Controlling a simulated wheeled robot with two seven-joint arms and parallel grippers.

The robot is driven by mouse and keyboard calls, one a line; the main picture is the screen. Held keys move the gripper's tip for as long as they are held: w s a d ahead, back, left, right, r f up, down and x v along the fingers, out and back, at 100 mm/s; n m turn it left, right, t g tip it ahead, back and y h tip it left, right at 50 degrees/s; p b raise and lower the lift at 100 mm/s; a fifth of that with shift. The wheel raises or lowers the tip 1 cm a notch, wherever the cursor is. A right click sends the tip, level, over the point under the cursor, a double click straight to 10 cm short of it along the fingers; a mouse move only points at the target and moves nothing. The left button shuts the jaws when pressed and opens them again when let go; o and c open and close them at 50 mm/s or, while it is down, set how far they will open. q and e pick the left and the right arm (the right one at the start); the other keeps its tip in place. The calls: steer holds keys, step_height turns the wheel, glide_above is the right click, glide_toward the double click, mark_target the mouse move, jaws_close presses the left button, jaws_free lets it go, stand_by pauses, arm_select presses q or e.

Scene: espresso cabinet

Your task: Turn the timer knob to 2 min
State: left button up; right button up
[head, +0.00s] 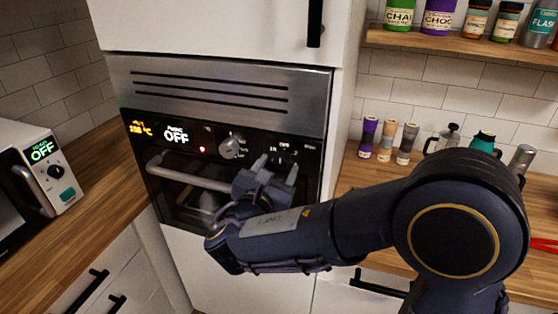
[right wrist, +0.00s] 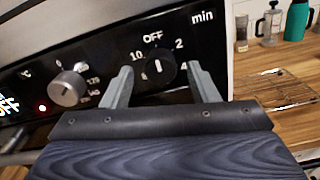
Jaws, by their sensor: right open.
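The timer knob (right wrist: 160,68) is small, round and black with a white mark. It sits on the black oven panel, in a dial printed OFF at the top, 2 and 4 on the right, 10 on the left and "min" at upper right. The white mark appears to point up toward OFF. My right gripper (right wrist: 160,80) is open, one finger on each side of the knob; contact cannot be told. In the head view my right gripper (head: 276,166) is in front of the panel and largely hides the knob. My left gripper is not in view.
A silver temperature knob (right wrist: 68,88) is left of the timer; it also shows in the head view (head: 231,147). The oven handle (head: 185,173) runs below the panel. A microwave (head: 35,170) stands at left.

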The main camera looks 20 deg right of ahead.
steer(key=shift+x, duration=0.8)
steer(key=c, duration=1)
steer(key=shift+f+m+b, duration=0.2)
steer(key=shift+m+b, duration=0.3)
steer(key=shift+b, duration=0.3)
steer(key=m+b, duration=0.8)
steer(key=b, duration=0.5)
steer(key=shift+f+m, duration=0.1)
steer(key=shift+m, duration=0.3)
steer(key=shift+m+b, duration=1.1)
steer(key=shift+b, duration=0.15)
steer(key=shift+r, duration=0.25)
